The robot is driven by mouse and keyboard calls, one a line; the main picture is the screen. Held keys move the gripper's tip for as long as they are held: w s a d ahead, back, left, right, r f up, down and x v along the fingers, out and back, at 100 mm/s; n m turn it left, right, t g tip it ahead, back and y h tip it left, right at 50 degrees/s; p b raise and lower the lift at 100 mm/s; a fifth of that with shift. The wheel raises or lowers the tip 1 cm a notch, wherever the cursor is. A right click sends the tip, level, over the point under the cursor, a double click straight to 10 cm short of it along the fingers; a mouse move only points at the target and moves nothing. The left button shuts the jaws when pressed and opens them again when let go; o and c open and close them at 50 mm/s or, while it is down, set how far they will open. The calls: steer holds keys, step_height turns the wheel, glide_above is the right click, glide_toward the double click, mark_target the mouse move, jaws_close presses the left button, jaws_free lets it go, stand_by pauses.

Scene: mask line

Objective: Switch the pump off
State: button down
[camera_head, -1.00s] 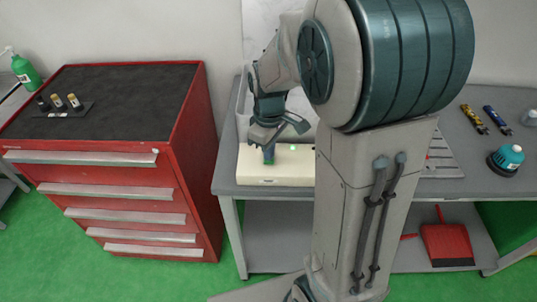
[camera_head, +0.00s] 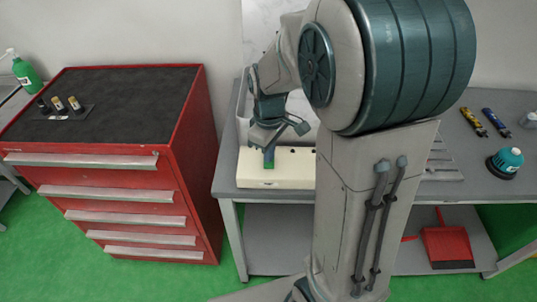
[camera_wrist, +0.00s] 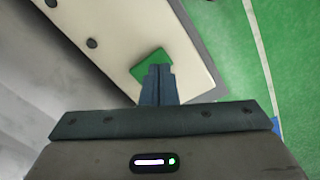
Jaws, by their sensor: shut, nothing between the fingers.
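A cream-white box (camera_head: 300,172), which I take to be the pump's control box, sits on the grey bench. It has a green switch (camera_head: 268,165) on its top near the left end, and a small dark round spot (camera_head: 292,150) to the right of it. My gripper (camera_head: 269,155) is shut and empty, pointing down at the green switch. In the wrist view my fingertips (camera_wrist: 158,70) overlap the switch (camera_wrist: 146,65) and partly hide it. I cannot tell whether they touch it. Two dark round parts (camera_wrist: 92,43) show on the box there.
A red drawer cabinet (camera_head: 190,125) stands left of the bench, with small bottles on its top. My arm hides the middle of the bench (camera_head: 226,175). A teal-capped item (camera_head: 508,158) and yellow and blue tools lie at the right. A red dustpan (camera_head: 449,245) is below.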

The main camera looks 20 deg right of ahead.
steer(key=shift+r+p, duration=1.85)
steer(key=shift+r, duration=0.9)
